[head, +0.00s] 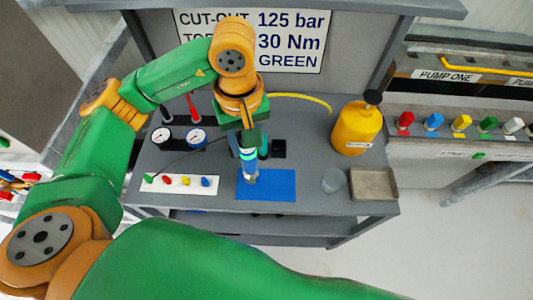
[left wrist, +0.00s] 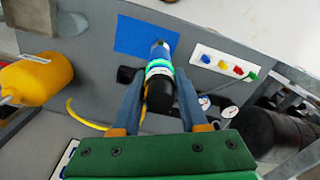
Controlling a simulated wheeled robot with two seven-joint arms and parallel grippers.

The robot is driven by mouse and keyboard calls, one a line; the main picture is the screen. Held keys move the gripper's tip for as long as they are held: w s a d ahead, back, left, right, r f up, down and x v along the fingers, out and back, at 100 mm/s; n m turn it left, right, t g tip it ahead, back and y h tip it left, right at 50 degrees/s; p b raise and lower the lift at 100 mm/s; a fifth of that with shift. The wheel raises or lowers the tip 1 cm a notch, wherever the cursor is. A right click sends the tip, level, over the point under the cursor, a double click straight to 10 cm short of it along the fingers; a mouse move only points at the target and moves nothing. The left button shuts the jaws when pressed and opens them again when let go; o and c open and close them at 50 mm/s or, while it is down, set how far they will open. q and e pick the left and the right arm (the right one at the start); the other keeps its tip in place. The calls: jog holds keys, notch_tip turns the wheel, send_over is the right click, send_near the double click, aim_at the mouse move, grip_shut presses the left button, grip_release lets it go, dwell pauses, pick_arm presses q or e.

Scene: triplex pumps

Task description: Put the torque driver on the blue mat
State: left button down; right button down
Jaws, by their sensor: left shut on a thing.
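My left gripper (head: 250,147) points down over the grey bench and is shut on the torque driver (head: 249,168). The driver has a black handle end, green and white bands and a blue and silver lower part. It hangs roughly upright, and its lower end overlaps the left part of the blue mat (head: 278,186) in the head view. I cannot tell whether it touches the mat. In the left wrist view the driver (left wrist: 160,80) is between the two fingers (left wrist: 160,108), with the mat (left wrist: 138,36) beyond it. My right gripper is not in view.
A white strip with coloured knobs (head: 160,187) lies left of the mat, with two gauges (head: 197,136) behind it. A clear cup (head: 333,180), a grey tray (head: 372,184) and a yellow bottle (head: 356,128) stand to the right. Most of the mat is bare.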

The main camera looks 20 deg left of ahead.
pick_arm(q)
jog(key=w+d+f+p, duration=0.1)
jog(key=w+d+f, duration=0.1)
jog(key=f, duration=0.6)
jog(key=shift+w+d+p, duration=0.25)
jog(key=shift+d+p, duration=0.05)
jog(key=shift+d, duration=0.2)
jog(key=c, duration=0.9)
grip_release()
jog(key=shift+f, duration=0.1)
jog(key=o, duration=0.5)
jog(key=shift+w, duration=0.1)
jog(key=shift+c, duration=0.2)
notch_tip(320, 180, up, 12)
jog(key=b, duration=0.1)
